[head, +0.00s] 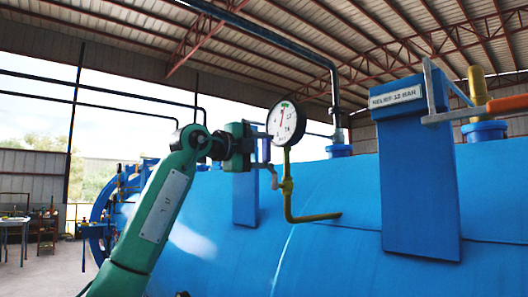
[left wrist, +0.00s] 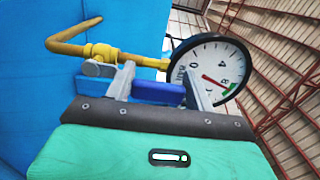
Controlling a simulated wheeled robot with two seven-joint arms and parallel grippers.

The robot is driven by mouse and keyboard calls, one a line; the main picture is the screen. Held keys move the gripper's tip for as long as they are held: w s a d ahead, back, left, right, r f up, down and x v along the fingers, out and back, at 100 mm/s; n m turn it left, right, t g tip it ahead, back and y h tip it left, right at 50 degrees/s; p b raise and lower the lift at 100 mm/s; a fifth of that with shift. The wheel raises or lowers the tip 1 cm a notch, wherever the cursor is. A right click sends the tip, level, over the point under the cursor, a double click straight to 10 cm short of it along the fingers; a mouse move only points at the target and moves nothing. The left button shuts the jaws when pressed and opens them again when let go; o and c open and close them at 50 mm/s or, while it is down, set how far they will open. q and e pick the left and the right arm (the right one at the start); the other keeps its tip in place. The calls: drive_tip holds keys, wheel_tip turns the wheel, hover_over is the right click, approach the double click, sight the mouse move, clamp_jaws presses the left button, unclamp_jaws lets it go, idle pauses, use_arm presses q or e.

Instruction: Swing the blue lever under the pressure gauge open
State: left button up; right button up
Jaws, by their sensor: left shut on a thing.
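The pressure gauge (head: 286,122) is a round white dial with a black rim. It stands on a yellow pipe (head: 288,195) beside the blue vessel, and also shows in the left wrist view (left wrist: 212,68). The blue lever (left wrist: 158,92) lies between the fingers of my left gripper (left wrist: 158,88), just below the yellow valve body (left wrist: 100,52). The fingers are closed on it. In the head view my left gripper (head: 268,158) reaches in from the left just under the gauge, and it mostly hides the lever. My right gripper is in neither view.
The large blue vessel (head: 340,190) fills the lower right. A blue post with a "RELIEF 12 BAR" plate (head: 395,97) stands to the right, near a yellow valve (head: 477,82) and an orange handle (head: 508,104). A dark pipe (head: 270,35) runs overhead.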

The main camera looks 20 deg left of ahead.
use_arm(q)
drive_tip(key=o, duration=1.1)
drive_tip(key=shift+a+r, duration=0.1)
drive_tip(key=shift+w, duration=0.1)
drive_tip(key=shift+a, duration=0.1)
drive_tip(key=b+v, duration=0.4)
drive_tip(key=v, duration=1)
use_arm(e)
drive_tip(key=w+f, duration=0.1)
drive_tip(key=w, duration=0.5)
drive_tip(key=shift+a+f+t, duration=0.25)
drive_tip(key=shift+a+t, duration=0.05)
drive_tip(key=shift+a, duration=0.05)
